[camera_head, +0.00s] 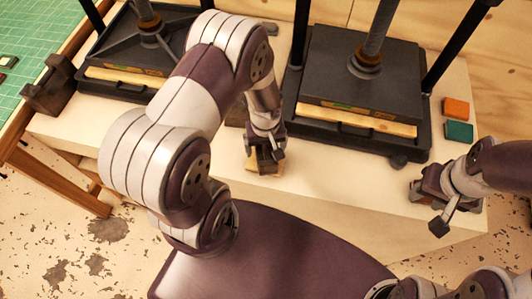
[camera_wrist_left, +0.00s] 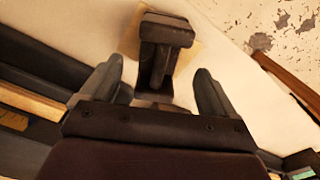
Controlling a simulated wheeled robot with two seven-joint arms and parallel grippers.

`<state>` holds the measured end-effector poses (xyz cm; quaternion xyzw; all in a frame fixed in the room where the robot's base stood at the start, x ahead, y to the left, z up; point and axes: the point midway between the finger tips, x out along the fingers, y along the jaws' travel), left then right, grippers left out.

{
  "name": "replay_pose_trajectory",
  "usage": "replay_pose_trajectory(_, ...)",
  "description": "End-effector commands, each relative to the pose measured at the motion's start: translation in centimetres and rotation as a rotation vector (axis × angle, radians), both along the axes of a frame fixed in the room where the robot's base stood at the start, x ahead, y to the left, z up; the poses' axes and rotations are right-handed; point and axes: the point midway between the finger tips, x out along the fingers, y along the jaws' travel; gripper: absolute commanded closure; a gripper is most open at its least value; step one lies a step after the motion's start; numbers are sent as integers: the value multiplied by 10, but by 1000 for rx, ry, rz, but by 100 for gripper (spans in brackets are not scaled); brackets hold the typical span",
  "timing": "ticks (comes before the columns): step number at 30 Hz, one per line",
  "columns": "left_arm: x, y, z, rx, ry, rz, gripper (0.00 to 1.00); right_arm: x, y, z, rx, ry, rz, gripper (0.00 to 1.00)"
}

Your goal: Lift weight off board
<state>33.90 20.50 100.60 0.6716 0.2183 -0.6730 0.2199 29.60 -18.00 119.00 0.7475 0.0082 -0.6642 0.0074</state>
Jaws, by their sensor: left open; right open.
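A dark weight with a bar-like grip (camera_wrist_left: 165,32) stands on a small tan board (camera_wrist_left: 190,48) in the left wrist view. In the head view the weight (camera_head: 270,166) is partly hidden under my left gripper, and the board (camera_head: 251,164) shows at its edge near the table's front. My left gripper (camera_head: 265,150) is open above the weight. In the left wrist view its fingers (camera_wrist_left: 157,85) stand on either side of the weight's lower part, with gaps visible. My right gripper (camera_head: 436,205) is open at the table's front right corner.
Two black presses stand on the pale table, one at the left (camera_head: 125,60) and one at the right (camera_head: 365,90). An orange block (camera_head: 456,108) and a green block (camera_head: 459,132) lie at right. Another dark block (camera_head: 50,88) stands at left beside a green cutting mat (camera_head: 35,35).

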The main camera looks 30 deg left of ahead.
Motion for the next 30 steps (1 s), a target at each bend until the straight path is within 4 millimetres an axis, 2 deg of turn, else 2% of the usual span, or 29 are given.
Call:
replay_pose_trajectory(6,-2,2,-32,0,5,0,11,0,0,17,0,0,0,57)
replay_pose_trajectory(9,-1,2,-50,0,2,-1,11,0,0,16,0,0,0,57)
replay_pose_trajectory(17,0,2,-56,1,-1,-2,11,0,0,15,0,0,0,57)
replay_pose_trajectory(20,0,2,-56,1,-1,-2,40,0,0,15,0,0,0,57)
replay_pose_trajectory(25,0,2,-56,1,-1,-2,95,0,0,15,0,0,0,57)
replay_pose_trajectory(26,0,2,-56,0,-1,-2,100,0,0,15,0,0,0,57)
replay_pose_trajectory(30,1,2,-54,0,-4,-2,100,0,0,16,0,0,0,57)
